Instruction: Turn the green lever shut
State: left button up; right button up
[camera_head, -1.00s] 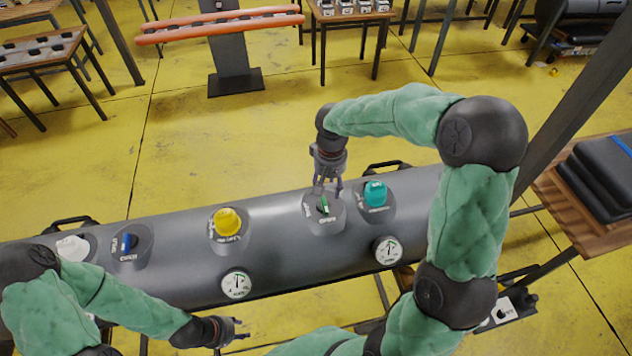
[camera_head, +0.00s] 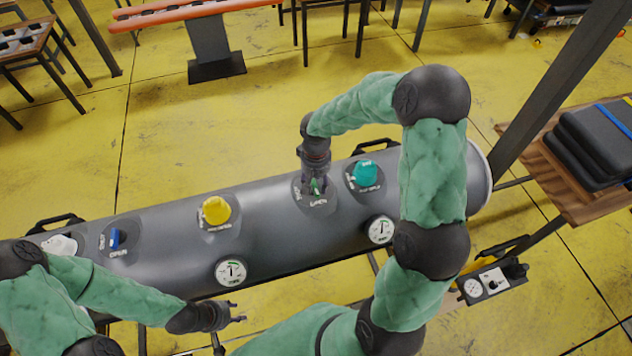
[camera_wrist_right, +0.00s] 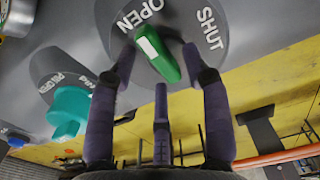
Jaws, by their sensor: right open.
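The green lever (camera_wrist_right: 158,54) sits on a round grey plate marked OPEN and SHUT on the dark grey tube. In the wrist view it slants between the two words, with its white-marked end toward OPEN. In the head view the lever (camera_head: 315,186) is partly hidden by my right gripper (camera_head: 316,188). My right gripper (camera_wrist_right: 160,65) is open, with its fingers on either side of the lever; I cannot tell whether they touch it. My left gripper (camera_head: 238,311) is empty in front of the tube; its jaw state is unclear.
A teal cap (camera_head: 364,173) stands just right of the lever, a yellow cap (camera_head: 216,210) to its left. A blue lever (camera_head: 115,239) and white cap (camera_head: 60,245) are further left. Gauges (camera_head: 380,230) face forward. A wooden table (camera_head: 570,205) stands at right.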

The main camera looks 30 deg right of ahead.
jog(key=shift+f, duration=0.15)
grip_shut()
